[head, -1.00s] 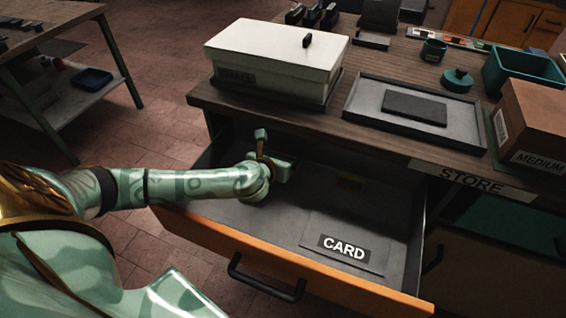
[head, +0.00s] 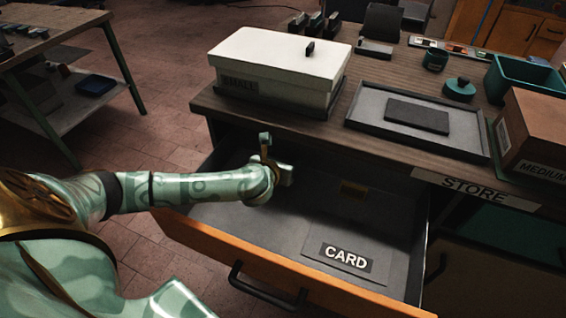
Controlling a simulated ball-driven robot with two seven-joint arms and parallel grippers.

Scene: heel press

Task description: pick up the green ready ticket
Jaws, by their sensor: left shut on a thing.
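My left gripper (head: 285,175) is over the left part of the open drawer, below the bench edge. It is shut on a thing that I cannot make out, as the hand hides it. I cannot pick out a green ready ticket with certainty. A strip with small coloured pieces (head: 480,55) lies at the back right of the bench, too small to read. My right gripper is not in view.
On the bench stand a white lidded box (head: 275,62), a grey tray (head: 365,115), a teal bin (head: 520,78) and a brown box (head: 535,125). A side table (head: 50,35) stands left.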

